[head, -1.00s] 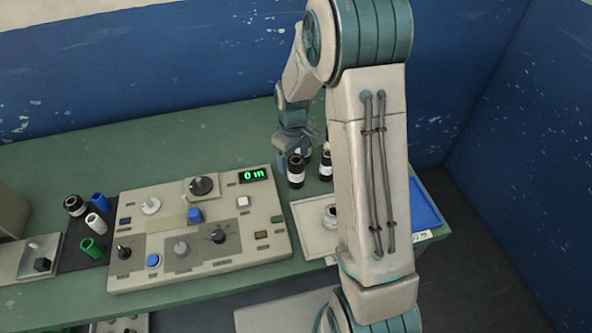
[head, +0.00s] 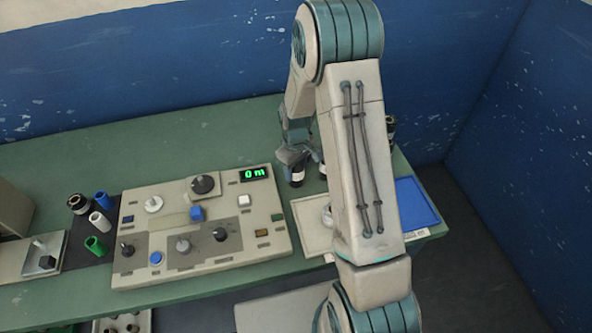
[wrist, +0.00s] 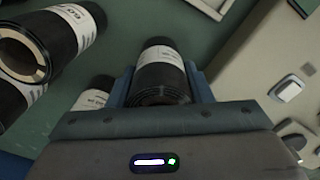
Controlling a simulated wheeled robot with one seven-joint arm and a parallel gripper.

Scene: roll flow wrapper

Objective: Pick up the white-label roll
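A black roll with a white label (head: 297,175) stands upright on the green table, right of the control panel. My gripper (head: 292,156) is over its top. In the wrist view the same roll (wrist: 160,70) lies between the two blue fingers of my gripper (wrist: 162,82), one on each side. The fingers look spread around it; any contact is not clear. Other black rolls with white labels show at the left of the wrist view, a large one (wrist: 78,28) and a smaller one (wrist: 93,94). Another roll (head: 322,171) is partly hidden by my arm.
The control panel (head: 140,255) with knobs and a green "0 m" display is left of the roll. A pale tray (head: 310,240) and a blue tray (head: 415,205) are at the right, partly behind my arm. Coloured tubes stand on a dark mat (head: 75,251) at far left.

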